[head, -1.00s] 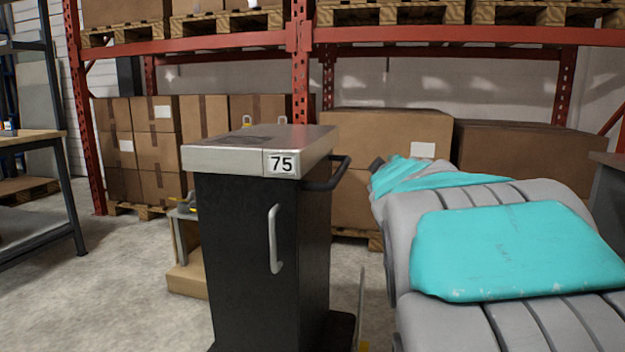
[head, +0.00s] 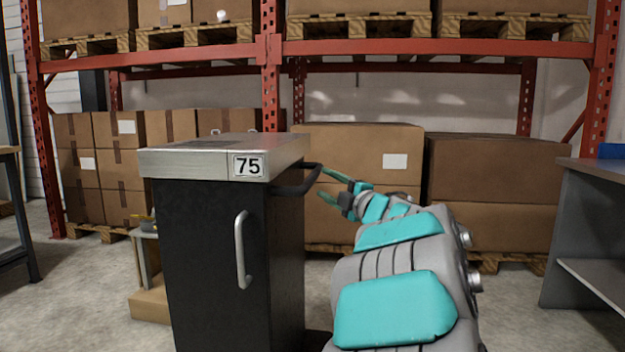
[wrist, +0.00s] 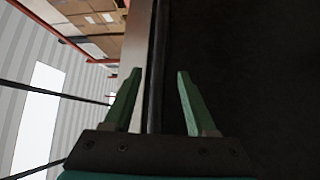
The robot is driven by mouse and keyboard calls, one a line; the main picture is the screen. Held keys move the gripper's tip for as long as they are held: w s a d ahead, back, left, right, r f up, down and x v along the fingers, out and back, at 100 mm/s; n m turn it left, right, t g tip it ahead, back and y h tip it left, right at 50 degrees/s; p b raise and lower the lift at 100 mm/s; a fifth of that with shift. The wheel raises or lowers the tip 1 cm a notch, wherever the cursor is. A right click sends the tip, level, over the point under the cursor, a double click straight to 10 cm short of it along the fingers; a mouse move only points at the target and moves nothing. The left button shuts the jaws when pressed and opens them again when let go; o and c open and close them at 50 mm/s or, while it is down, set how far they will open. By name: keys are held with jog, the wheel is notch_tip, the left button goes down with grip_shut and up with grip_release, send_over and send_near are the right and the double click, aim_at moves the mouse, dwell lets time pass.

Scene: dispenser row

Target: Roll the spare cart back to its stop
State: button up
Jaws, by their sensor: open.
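The cart (head: 225,240) is a black cabinet with a silver metal top and a label reading 75. It stands upright at left of centre in the head view. A dark bar handle (head: 298,187) sticks out from its right side, just under the top. My gripper (head: 322,184) is open at the right of this handle, its green fingers pointing left toward it. In the wrist view my gripper (wrist: 160,71) is open and empty, facing the cart's dark side and silver edge. A dark strip runs between the fingers; I cannot tell whether they touch the handle.
Behind stands a red rack (head: 270,95) with stacked boxes (head: 360,150) on pallets. A grey workbench (head: 597,175) is at the right, and another table edge shows at the far left. A small stand (head: 148,275) is beside the cart's left. Concrete floor (head: 80,300) is bare at lower left.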

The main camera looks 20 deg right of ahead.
aim_at(313, 176)
jog(key=x, duration=0.6)
jog(key=shift+w, duration=0.15)
jog(key=shift+c, duration=0.2)
grip_shut()
dwell(1.1)
